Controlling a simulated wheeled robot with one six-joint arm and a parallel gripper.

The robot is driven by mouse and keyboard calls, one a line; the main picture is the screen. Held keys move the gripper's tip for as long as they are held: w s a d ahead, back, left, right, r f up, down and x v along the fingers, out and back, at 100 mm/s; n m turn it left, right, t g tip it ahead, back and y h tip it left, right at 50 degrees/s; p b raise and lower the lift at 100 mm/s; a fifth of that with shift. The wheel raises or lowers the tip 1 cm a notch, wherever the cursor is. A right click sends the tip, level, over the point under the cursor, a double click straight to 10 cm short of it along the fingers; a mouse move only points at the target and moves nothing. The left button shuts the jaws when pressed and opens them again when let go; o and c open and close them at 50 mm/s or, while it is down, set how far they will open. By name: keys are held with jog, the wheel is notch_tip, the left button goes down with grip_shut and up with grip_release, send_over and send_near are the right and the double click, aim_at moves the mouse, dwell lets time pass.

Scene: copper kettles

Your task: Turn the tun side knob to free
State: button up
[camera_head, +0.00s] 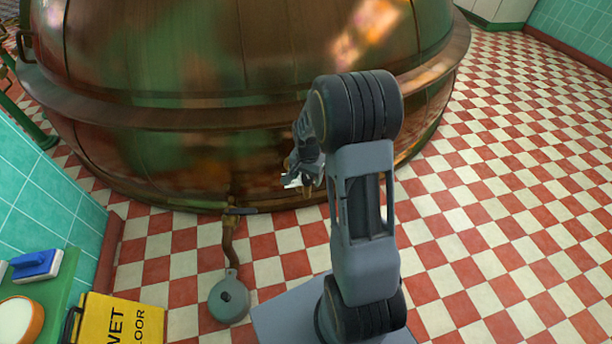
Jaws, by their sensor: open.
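The tun (200,130) is a large rounded copper vessel with a wide rim band, filling the upper left and middle. Low on its near side, a small dark handle (240,211) lies flat on top of a brownish pipe. I cannot tell whether this handle is the side knob; no clearer knob shows. My gripper (300,186) is open, in front of the tun's lower wall, to the right of the handle in the picture. My arm hides part of the tun behind it. I cannot tell whether the gripper touches the tun.
The pipe runs down to a round grey-green disc (229,298) on the floor. A yellow wet-floor sign (120,322) and a green surface with a blue brush (37,264) and a round pale-topped item (18,321) are at lower left. The checkered floor (510,190) is clear at right.

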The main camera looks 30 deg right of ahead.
jog(key=shift+c, duration=0.3)
jog(key=c, duration=0.9)
jog(key=shift+o, duration=0.2)
jog(key=shift+r, duration=0.1)
jog(key=n+p, duration=0.2)
jog(key=n, duration=0.3)
jog(key=shift+n+p, duration=0.9)
jog(key=shift+n, duration=1.6)
jog(key=o, duration=0.9)
